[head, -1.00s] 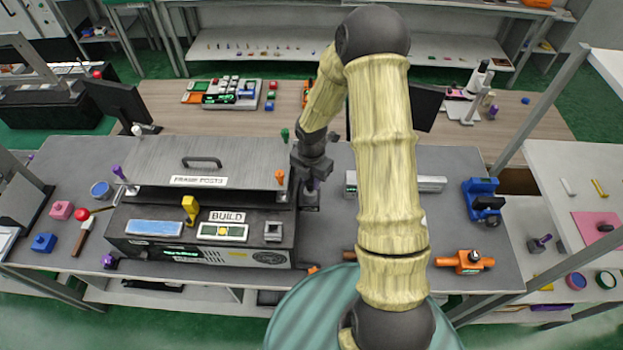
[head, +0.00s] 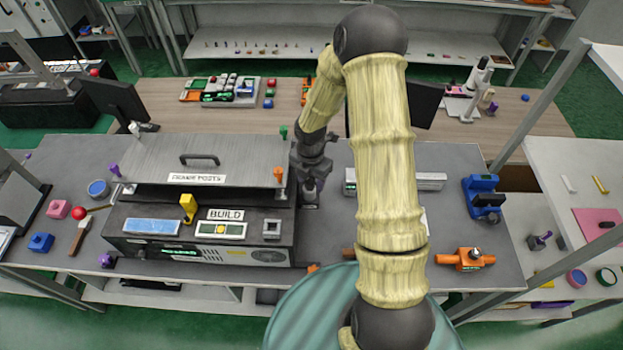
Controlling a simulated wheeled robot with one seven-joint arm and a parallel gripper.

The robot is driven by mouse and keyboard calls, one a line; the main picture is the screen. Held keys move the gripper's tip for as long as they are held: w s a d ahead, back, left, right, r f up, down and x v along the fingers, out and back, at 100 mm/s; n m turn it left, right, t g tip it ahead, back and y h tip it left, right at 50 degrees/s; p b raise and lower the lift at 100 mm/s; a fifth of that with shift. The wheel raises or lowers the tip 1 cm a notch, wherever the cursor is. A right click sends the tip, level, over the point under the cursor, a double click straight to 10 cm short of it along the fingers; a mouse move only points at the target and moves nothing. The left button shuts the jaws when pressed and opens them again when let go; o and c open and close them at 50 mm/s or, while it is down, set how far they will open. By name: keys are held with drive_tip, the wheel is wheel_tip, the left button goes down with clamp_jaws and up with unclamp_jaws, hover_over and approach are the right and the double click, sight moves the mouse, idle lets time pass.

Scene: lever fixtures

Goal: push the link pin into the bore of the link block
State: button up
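My gripper (head: 311,184) points down over the grey table, just right of the black BUILD unit and left of my upper arm. A small purple piece (head: 320,184) shows at its fingertips, possibly the link pin. A dark grey block (head: 309,203) lies directly below the fingertips, possibly the link block. My gripper hides most of it, and its bore is not visible. I cannot tell whether the purple piece is in the fingers, or whether it touches the block. The fingers are too small and dark to tell open from shut.
The BUILD unit (head: 200,250) with its raised grey lid (head: 200,155) stands close on the left. An orange lid post (head: 278,174) is near my gripper. A silver bar (head: 425,181), a blue fixture (head: 484,197) and an orange fixture (head: 465,259) stand to the right.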

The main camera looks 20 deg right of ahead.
sight(311, 182)
wheel_tip(311, 182, up, 17)
drive_tip(key=b, duration=0.2)
drive_tip(key=shift+r+b, duration=0.2)
drive_tip(key=shift+b, duration=0.15)
drive_tip(key=shift+s+f, duration=0.1)
idle(0.9)
drive_tip(key=s+f+m+t+b, duration=0.1)
drive_tip(key=s+f+m+b, duration=0.1)
drive_tip(key=s+m, duration=0.5)
drive_tip(key=s+f+m+t+b, duration=0.1)
drive_tip(key=s+f+m+b, duration=0.2)
drive_tip(key=m, duration=1.6)
drive_tip(key=s, duration=0.4)
drive_tip(key=shift+s+a+f+t, duration=0.2)
drive_tip(key=shift+s+f+t, duration=0.1)
drive_tip(key=shift+s, duration=0.1)
